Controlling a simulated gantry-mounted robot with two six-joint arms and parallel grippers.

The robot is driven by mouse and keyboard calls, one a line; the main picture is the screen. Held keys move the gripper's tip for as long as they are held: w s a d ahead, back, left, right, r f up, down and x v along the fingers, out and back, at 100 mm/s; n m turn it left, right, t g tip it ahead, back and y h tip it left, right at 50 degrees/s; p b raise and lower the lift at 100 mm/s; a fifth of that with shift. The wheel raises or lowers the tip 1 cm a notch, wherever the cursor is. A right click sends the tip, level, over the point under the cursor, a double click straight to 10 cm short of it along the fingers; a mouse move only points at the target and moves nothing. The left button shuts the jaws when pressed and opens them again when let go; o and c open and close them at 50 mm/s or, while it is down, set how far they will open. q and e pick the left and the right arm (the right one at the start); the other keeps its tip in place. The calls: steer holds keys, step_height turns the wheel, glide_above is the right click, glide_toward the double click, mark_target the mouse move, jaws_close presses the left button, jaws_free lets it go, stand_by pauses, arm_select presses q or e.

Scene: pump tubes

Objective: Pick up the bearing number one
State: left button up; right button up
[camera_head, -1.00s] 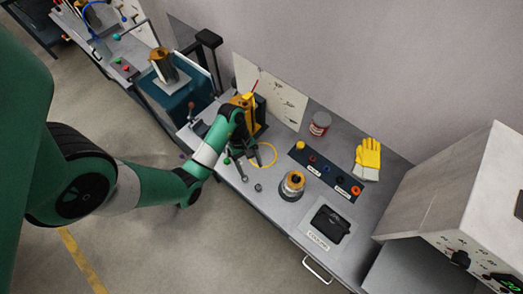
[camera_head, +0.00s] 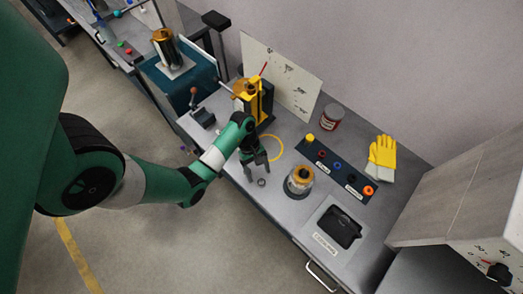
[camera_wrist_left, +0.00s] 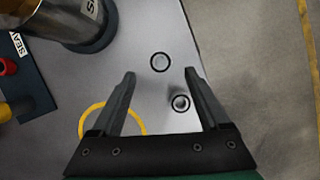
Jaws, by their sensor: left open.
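Two small metal rings that look like bearings lie on the grey bench; no number is readable on either. In the left wrist view, one bearing (camera_wrist_left: 160,62) lies just beyond my fingertips, midway between them. The other bearing (camera_wrist_left: 181,103) lies closer in, beside the right-hand finger. In the head view one bearing (camera_head: 262,182) shows just in front of my gripper; the other is not clearly visible there. My left gripper (camera_head: 257,169) points down over the bench, open and empty, and its fingers (camera_wrist_left: 160,75) are spread wide. My right gripper is out of view.
A yellow ring (camera_head: 279,149) lies beside the gripper. A metal cylinder with an orange top (camera_head: 299,181) stands to the right. A dark strip with seals (camera_head: 338,174), a black tray (camera_head: 341,229), yellow gloves (camera_head: 382,152) and a yellow press (camera_head: 254,98) surround it. The bench's front edge is close.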

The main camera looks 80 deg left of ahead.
mark_target(261, 181)
arm_select(q)
steer(key=b+x, duration=0.1)
steer(key=x, duration=0.2)
steer(key=shift+d+f, duration=0.2)
steer(key=shift+f, duration=0.1)
jaws_close()
